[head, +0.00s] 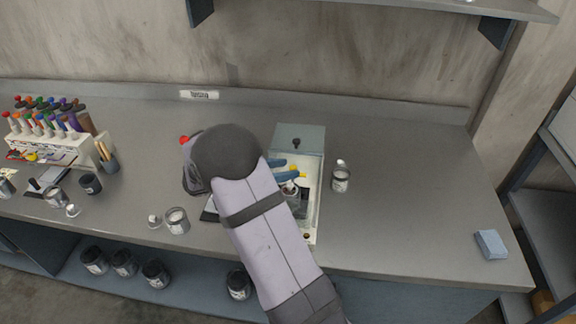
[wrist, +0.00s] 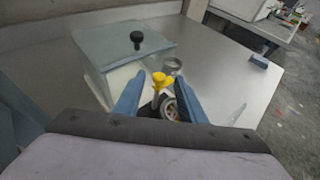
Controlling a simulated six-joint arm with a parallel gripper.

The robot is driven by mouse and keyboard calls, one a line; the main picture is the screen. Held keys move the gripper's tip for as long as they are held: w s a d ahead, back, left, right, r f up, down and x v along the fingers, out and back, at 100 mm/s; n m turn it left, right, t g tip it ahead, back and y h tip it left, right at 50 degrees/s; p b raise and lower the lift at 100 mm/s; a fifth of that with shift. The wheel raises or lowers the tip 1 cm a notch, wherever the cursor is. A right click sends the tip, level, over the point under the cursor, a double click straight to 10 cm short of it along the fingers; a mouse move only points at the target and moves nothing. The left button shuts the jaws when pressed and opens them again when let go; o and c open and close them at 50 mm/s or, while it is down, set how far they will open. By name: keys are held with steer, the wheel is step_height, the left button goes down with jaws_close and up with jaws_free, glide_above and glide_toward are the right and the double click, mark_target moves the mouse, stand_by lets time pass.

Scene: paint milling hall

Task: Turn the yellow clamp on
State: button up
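The yellow clamp (wrist: 159,80) shows in the wrist view as a small upright knob-like part, with more yellow just below it. It stands beside a pale box with a grey-blue lid (wrist: 112,48) and a black knob. A jar-like round part (wrist: 170,108) sits just below the clamp. My gripper (wrist: 161,77) is open, its two blue fingers on either side of the clamp with gaps showing. In the head view, small yellow parts of the clamp (head: 293,169) show by my gripper's fingers (head: 288,169), and my arm hides part of the machine.
A glass jar (head: 341,180) stands right of the machine, and another (head: 177,220) stands left of my arm. A marker rack (head: 45,140) is at the far left. A blue sponge-like block (head: 490,244) lies at the right. The right of the bench is mostly clear.

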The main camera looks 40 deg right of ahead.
steer(key=shift+x, duration=0.95)
jaws_close()
